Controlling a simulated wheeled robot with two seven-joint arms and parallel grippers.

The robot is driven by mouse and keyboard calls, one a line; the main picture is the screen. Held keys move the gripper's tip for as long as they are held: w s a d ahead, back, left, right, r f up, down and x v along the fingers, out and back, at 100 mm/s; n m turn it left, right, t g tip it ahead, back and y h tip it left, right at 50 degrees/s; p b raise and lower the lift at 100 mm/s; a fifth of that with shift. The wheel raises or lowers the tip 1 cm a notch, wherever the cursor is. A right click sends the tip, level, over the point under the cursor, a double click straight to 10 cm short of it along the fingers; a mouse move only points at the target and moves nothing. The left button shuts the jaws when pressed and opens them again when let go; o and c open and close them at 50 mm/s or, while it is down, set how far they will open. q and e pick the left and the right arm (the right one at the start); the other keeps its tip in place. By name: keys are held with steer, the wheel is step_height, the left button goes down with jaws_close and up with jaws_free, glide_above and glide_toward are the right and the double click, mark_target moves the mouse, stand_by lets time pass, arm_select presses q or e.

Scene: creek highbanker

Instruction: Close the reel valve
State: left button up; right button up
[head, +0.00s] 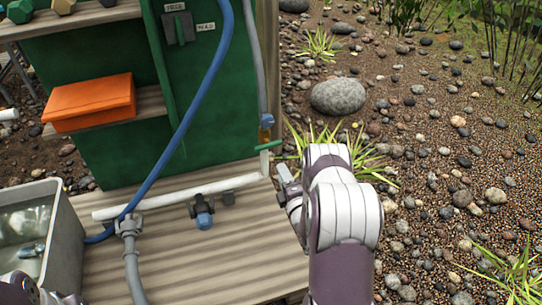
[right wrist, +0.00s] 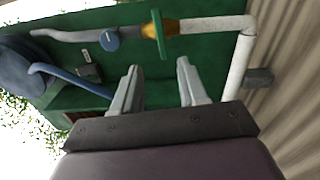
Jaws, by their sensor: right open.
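A valve with a brass-coloured body (head: 266,122) and a green lever (head: 268,147) sits on the vertical pipe at the green cabinet's right edge. In the right wrist view the green lever (right wrist: 161,34) lies crosswise to the pipe, beside the brass body (right wrist: 150,31). My right gripper (head: 284,175) is just below and right of this valve in the head view. In the right wrist view my right gripper (right wrist: 159,65) is open and empty, with the lever ahead of the gap and apart from the fingers. Only part of my left arm shows; its gripper is out of view.
A blue-capped fitting (head: 203,216) is on the white pipe (head: 170,193) along the wooden deck (head: 180,255). A blue hose (head: 190,115) crosses the cabinet (head: 215,90). An orange box (head: 90,103) is on a shelf. A grey tub (head: 68,228) stands left. Stony ground lies right.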

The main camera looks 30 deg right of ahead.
mark_target(269, 147)
steer(key=b+x, duration=0.2)
steer(key=x, duration=0.3)
steer(key=b+x, duration=0.2)
steer(key=x, duration=0.4)
steer(key=shift+w+d+f, duration=0.1)
steer(key=shift+f, duration=0.1)
steer(key=shift+w+d+r, duration=0.1)
steer(key=shift+w+d, duration=0.05)
steer(key=shift+w, duration=0.3)
jaws_close()
